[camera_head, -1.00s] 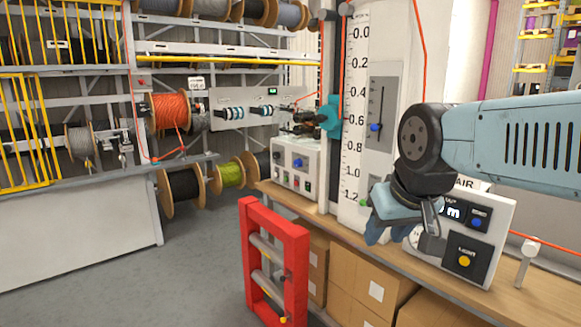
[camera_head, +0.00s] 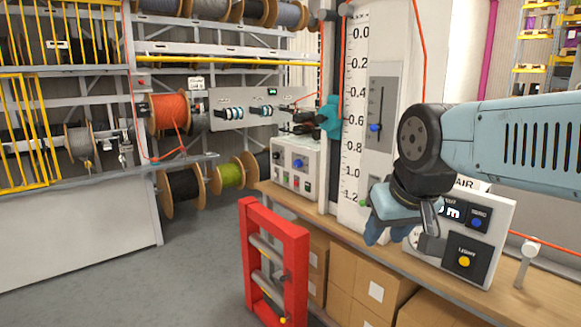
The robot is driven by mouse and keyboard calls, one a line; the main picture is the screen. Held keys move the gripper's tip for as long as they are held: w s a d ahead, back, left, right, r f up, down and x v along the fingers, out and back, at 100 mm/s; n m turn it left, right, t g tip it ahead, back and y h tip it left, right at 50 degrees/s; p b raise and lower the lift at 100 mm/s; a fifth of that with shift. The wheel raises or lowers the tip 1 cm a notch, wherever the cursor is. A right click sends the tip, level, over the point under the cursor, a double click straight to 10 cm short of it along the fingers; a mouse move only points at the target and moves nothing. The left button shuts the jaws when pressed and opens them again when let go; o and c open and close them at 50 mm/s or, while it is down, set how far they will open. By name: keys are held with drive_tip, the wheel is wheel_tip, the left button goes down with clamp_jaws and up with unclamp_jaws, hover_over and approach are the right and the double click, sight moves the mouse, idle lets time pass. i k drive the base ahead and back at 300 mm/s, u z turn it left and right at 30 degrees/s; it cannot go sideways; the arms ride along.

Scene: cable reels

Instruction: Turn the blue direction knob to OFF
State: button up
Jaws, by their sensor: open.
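A white control box (camera_head: 296,166) stands on the wooden bench left of the measuring column. A blue knob (camera_head: 298,163) sits on its front, above small coloured buttons; I take it for the direction knob, but its labels and setting are too small to read. My gripper (camera_head: 402,232) hangs below my blue-grey arm at the right, over the bench and in front of the right-hand box. It is open, and I see nothing held in it. It is well apart from the blue knob, to its right and closer to the camera.
The measuring column (camera_head: 354,120) and a slider panel (camera_head: 379,112) with a blue handle stand between gripper and control box. A right-hand box (camera_head: 500,215) has a blue and a yellow button. An orange cable reel (camera_head: 168,112) hangs on the rack. A red frame (camera_head: 296,265) stands before the bench.

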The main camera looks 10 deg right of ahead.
sight(297, 162)
drive_tip(key=k, duration=0.6)
drive_tip(key=u, duration=0.5)
drive_tip(key=i, duration=1.55)
drive_tip(key=z, duration=0.15)
